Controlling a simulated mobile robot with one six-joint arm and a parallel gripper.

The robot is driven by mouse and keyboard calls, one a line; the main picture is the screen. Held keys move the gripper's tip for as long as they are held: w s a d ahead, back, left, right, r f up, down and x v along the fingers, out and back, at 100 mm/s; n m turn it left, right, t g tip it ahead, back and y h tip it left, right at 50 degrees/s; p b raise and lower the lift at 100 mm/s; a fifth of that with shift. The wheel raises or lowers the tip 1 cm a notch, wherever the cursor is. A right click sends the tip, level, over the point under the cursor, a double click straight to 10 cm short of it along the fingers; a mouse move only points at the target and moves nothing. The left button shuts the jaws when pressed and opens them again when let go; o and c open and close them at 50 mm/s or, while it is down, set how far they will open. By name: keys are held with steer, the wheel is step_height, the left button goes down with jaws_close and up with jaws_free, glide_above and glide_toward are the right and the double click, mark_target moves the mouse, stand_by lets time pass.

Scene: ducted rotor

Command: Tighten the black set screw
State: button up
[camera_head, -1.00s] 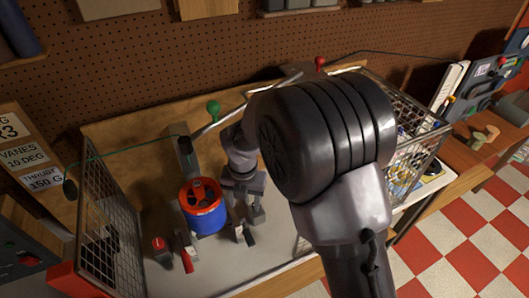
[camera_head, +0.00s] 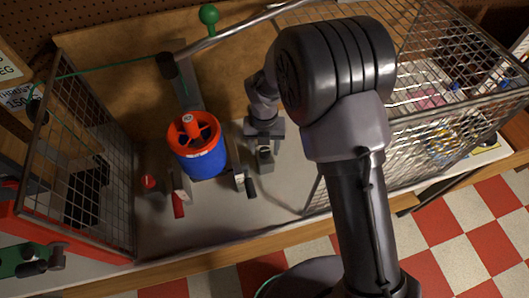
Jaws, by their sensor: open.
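The ducted rotor (camera_head: 202,162), a blue cylinder with an orange-red rim and hub, stands on the pale bench inside the mesh cage. I cannot make out the black set screw; it is too small or hidden. My gripper (camera_head: 264,148) points down to the right of the rotor, apart from it. It is open, and I see nothing held in it. A small grey block (camera_head: 266,160) is just below its fingers, and I cannot tell whether they touch.
A grey post (camera_head: 186,85) with a metal bar rises behind the rotor. A red-topped piece (camera_head: 149,184) is at left. The bench front is mostly clear.

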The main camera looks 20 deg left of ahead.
steer(key=shift+w+r, duration=0.1)
jaws_close()
steer(key=shift+d+m+p, duration=0.15)
steer(key=shift+m+p, duration=0.2)
steer(key=shift+m, duration=2.45)
jaws_free()
